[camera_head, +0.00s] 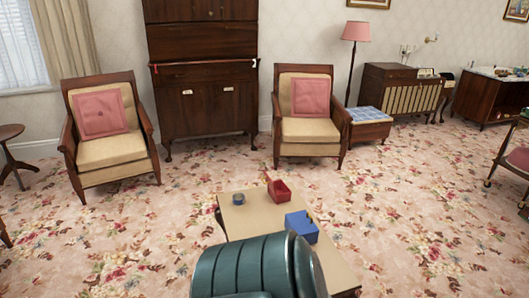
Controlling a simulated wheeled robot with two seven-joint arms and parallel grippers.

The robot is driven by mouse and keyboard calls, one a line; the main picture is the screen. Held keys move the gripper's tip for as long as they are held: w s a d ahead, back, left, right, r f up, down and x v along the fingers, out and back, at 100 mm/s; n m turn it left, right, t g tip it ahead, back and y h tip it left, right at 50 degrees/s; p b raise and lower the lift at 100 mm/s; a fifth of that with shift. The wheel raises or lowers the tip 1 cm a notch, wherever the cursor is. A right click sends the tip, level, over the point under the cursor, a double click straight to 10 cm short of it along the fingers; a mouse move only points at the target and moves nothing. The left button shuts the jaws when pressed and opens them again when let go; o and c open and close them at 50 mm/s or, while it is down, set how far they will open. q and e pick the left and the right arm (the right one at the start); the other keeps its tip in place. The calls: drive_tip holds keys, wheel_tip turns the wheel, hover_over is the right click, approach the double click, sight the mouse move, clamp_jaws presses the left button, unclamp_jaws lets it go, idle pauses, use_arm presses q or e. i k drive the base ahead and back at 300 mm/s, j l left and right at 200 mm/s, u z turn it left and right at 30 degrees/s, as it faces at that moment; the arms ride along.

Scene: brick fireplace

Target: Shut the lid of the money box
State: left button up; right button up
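A low light-topped table (331,264) stands at the bottom centre. On it, towards the back, is a small red box (280,192) that looks open, with a thin red part sticking up at its left back. A blue box (301,227) sits nearer, at the right, with a small yellowish part by its top right. I cannot tell for sure which of the two is the money box. Neither gripper is in view.
A small grey-blue round object (238,199) is on the table's back left. A dark green ribbed, curved form (240,265) hides the table's near left part. Two armchairs (108,150) and a dark cabinet (204,113) stand behind, with open floral carpet between.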

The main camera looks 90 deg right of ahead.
sight(269, 180)
drive_tip(key=l+z, duration=0.15)
drive_tip(key=z, duration=1.45)
drive_tip(key=j+z, duration=0.15)
drive_tip(key=z, duration=1)
drive_tip(key=i+l+z, duration=0.3)
drive_tip(key=l, duration=0.25)
drive_tip(key=i+l+z, duration=0.3)
drive_tip(key=i+l, duration=0.15)
